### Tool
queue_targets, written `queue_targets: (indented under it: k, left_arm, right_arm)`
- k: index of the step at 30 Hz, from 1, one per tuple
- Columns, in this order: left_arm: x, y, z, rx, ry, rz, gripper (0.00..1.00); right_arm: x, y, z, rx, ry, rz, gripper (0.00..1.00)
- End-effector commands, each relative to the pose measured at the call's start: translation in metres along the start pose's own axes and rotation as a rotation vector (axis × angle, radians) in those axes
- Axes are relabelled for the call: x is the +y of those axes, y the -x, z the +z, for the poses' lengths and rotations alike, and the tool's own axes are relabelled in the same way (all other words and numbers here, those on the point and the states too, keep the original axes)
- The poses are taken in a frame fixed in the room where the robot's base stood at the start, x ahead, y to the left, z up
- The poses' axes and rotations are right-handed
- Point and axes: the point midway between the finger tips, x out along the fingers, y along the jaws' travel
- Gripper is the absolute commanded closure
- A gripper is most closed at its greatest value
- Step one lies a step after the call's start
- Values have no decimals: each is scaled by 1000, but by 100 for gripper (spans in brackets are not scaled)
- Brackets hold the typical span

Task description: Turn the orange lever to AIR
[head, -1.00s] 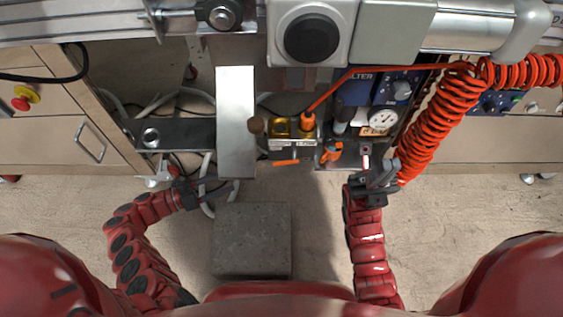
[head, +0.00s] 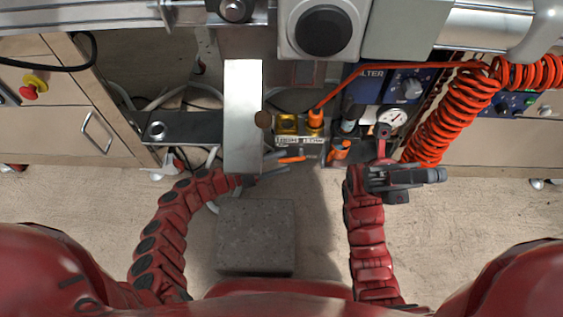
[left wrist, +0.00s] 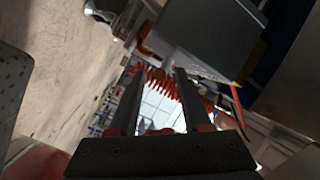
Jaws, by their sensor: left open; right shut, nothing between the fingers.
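The orange lever (head: 291,159) is a thin bar just below the brass valve block (head: 288,124) in the head view. It lies nearly level, its right end slightly higher. A small white label (head: 298,141) sits on the block; I cannot read its words. My left gripper (head: 277,170) is open, just left of and below the lever, partly under the grey metal plate. I cannot tell if it touches the lever. In the left wrist view, the open fingers (left wrist: 160,95) show apart; I cannot make out the lever there. My right gripper (head: 428,176) is shut and empty, pointing right.
The upright metal plate (head: 243,115) stands close above my left gripper. An orange fitting (head: 339,150) and a pressure gauge (head: 394,118) are right of the block. A red coiled hose (head: 443,115) hangs near my right gripper. A grey block (head: 256,236) is on the floor.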

Motion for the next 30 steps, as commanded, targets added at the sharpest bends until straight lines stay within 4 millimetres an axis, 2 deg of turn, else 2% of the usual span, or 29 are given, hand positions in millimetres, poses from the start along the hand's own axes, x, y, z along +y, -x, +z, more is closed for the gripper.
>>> queue_targets:
  k: [6,14,17,22,23,30]
  left_arm:
    - [0,-10,1,-2,-1,0,52]
    - [0,-10,0,-2,0,0,52]
    - [0,-10,0,-2,0,0,66]
    - [0,-10,0,-2,0,0,97]
    - [0,-10,0,-1,0,0,100]
    - [0,-10,0,-1,-1,1,100]
  right_arm:
    - [6,-15,-9,88,-7,42,100]
    - [7,-16,-9,92,-8,46,100]
    - [7,-16,-9,92,-7,46,100]
    - [7,-16,-9,91,-7,46,100]
    - [7,-16,-9,91,-7,46,100]
    - [7,-15,-9,90,-7,45,100]
